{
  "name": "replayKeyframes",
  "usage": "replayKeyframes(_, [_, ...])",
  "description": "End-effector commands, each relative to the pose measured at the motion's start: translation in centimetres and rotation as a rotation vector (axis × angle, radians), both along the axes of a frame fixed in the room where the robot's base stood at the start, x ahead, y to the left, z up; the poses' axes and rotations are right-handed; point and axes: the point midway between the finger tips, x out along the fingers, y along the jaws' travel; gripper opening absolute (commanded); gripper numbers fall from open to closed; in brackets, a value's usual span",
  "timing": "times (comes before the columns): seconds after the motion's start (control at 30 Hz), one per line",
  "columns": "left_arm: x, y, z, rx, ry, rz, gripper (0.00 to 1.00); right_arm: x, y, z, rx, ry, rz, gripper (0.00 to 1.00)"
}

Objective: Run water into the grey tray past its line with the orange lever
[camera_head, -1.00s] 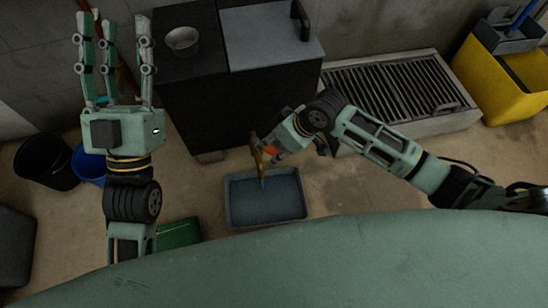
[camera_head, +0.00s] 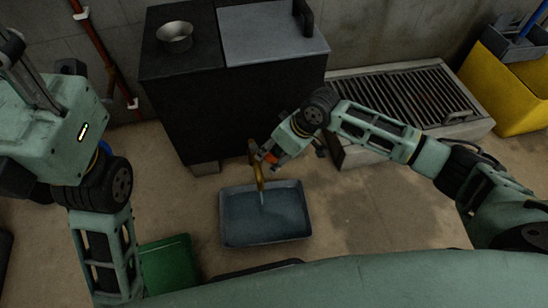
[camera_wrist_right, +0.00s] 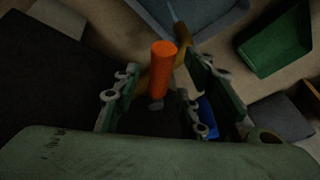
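The grey tray (camera_head: 301,233) lies on the floor in front of the dark cabinet, with bluish water in it. I cannot make out its line. A brass tap (camera_head: 256,172) stands over it, and a thin stream falls from it into the tray. The orange lever (camera_wrist_right: 162,72) is at the tap and also shows small in the head view (camera_head: 268,158). My right gripper (camera_wrist_right: 160,95) is around the lever, fingers apart with gaps on both sides. My left gripper (camera_head: 22,75) is raised at the left edge, its fingertips cut off.
A dark cabinet (camera_head: 180,110) with a metal bowl (camera_head: 174,36) on top stands behind the tray. A grated basin (camera_head: 410,95) and a yellow bucket (camera_head: 500,95) are to the right. A green bin (camera_head: 168,265) stands at lower left. Bare floor lies right of the tray.

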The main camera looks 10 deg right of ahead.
Motion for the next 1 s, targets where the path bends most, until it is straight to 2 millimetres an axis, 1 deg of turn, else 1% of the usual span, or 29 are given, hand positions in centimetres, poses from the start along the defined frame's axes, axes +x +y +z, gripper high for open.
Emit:
replayKeyframes(0.07, [-0.11, 0.00, 0.03, 0.000, -0.006, 0.001, 0.40, 0.10, 0.12, -0.28, 0.000, -0.001, -0.001, 0.39])
replayKeyframes(0.3, [-0.11, -0.02, 0.16, 0.000, -0.007, 0.000, 0.40, 0.10, 0.15, -0.24, 0.000, -0.001, -0.001, 0.39])
replayKeyframes(0.37, [-0.11, -0.02, 0.15, 0.000, -0.007, 0.000, 0.40, 0.10, 0.15, -0.24, 0.000, -0.001, -0.001, 0.34])
replayKeyframes(0.7, [-0.12, -0.03, 0.14, 0.000, -0.007, 0.000, 0.40, 0.10, 0.13, -0.25, 0.000, -0.001, -0.001, 0.05])
replayKeyframes(0.77, [-0.12, -0.03, 0.14, 0.000, -0.006, 0.000, 0.40, 0.10, 0.13, -0.25, 0.001, -0.001, 0.000, 0.00])
replayKeyframes(1.0, [-0.11, -0.03, 0.13, 0.000, -0.006, 0.000, 0.40, 0.09, 0.12, -0.25, 0.001, -0.001, 0.000, 0.00])
